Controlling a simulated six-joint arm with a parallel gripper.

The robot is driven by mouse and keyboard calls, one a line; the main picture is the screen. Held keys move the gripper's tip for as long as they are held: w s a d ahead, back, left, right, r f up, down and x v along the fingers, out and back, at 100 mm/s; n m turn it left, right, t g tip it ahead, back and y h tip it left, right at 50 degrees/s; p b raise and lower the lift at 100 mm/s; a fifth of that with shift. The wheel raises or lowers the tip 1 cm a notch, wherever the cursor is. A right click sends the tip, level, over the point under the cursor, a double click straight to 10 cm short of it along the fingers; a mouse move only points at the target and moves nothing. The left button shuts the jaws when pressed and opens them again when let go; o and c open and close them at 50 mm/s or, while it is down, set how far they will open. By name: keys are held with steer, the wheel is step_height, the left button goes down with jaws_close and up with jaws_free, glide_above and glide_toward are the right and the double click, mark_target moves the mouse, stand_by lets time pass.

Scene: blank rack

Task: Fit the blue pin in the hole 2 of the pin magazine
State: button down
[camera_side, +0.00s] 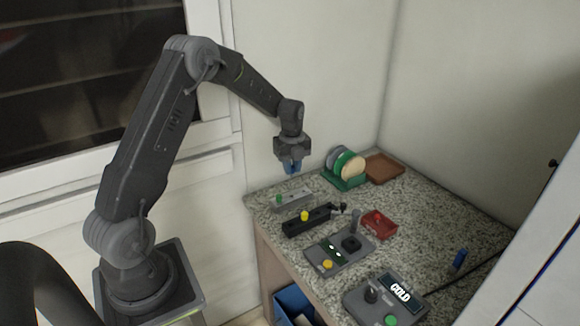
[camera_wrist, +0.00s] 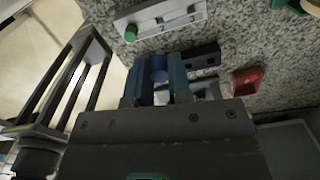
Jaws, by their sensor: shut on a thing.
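My gripper (camera_side: 292,168) is above the back left part of the worktop. It is shut on the blue pin, which shows between the two blue fingers in the wrist view (camera_wrist: 159,68); in the side view the fingers and pin blend together. The light grey block that looks like the pin magazine (camera_side: 296,198) lies on the worktop below my gripper, and it also shows at the top of the wrist view (camera_wrist: 170,22). A green pin (camera_wrist: 130,34) stands at its left end. The blue pin is apart from the block.
A black block with a yellow knob (camera_side: 304,216) lies in front of the grey block. A red box (camera_side: 379,224), grey control panels (camera_side: 340,250), a green rack with discs (camera_side: 346,182) and a brown tray (camera_side: 384,168) share the worktop.

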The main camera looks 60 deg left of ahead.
steer(key=shift+f, duration=2.9)
steer(key=shift+f, duration=1.55)
steer(key=c, duration=1)
jaws_free()
steer(key=shift+o, duration=0.2)
steer(key=shift+r, duration=0.1)
step_height(320, 180, up, 14)
steer(key=shift+f, duration=0.15)
